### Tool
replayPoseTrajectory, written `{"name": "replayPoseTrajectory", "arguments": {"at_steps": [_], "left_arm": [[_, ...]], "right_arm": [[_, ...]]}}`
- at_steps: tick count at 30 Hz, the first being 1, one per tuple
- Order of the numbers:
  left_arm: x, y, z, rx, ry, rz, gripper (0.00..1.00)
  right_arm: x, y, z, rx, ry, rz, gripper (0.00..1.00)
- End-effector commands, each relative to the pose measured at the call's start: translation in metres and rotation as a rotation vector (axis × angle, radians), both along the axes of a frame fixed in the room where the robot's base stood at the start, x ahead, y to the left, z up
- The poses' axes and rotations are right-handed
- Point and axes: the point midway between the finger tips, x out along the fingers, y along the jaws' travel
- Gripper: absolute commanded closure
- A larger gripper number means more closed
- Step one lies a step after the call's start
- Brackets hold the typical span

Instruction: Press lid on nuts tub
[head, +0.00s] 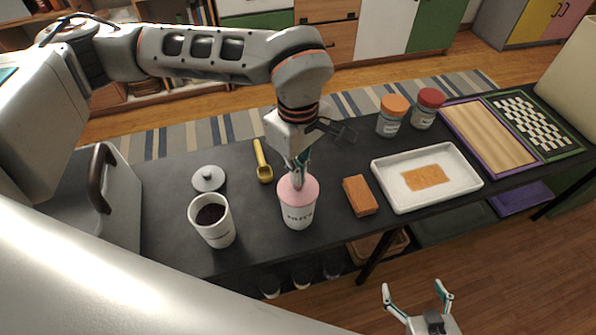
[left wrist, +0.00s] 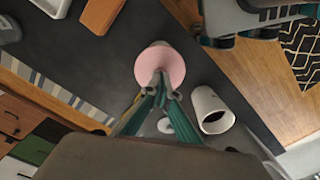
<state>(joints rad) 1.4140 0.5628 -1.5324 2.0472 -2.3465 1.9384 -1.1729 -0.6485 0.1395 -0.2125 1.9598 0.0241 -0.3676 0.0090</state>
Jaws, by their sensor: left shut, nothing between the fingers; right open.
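The nuts tub (head: 298,215) is a white tub with dark lettering, standing upright near the table's front edge. A pink lid (head: 310,188) sits on top of it; I cannot tell whether it is fully seated. The lid shows as a pink disc in the left wrist view (left wrist: 160,62). My left gripper (head: 298,182) is shut and empty, its fingertips pointing down at the lid's middle, touching or just above it. In the left wrist view the closed fingertips (left wrist: 160,78) lie over the lid. My right gripper (head: 418,300) is open, low at the front right, away from the table.
A white tub with dark contents (head: 213,222) stands left of the nuts tub, with a grey lid (head: 208,179) behind it. A yellow scoop (head: 262,160), an orange-brown block (head: 360,196), a white tray (head: 430,200), two jars (head: 391,115) and boards (head: 488,135) are on the dark table.

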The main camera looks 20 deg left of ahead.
Motion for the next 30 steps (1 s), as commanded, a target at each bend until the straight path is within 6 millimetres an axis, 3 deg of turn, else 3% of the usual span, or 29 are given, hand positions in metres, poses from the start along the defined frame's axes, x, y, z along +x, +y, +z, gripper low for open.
{"name": "replayPoseTrajectory", "arguments": {"at_steps": [6, 30], "left_arm": [[0.000, 0.000, 0.001, 0.001, 0.002, 0.000, 1.00], [0.000, 0.000, 0.046, 0.000, 0.001, 0.000, 1.00]], "right_arm": [[0.000, 0.000, 0.001, 0.000, 0.000, 0.000, 0.15], [0.003, 0.000, 0.027, 0.001, -0.010, 0.000, 0.15]]}}
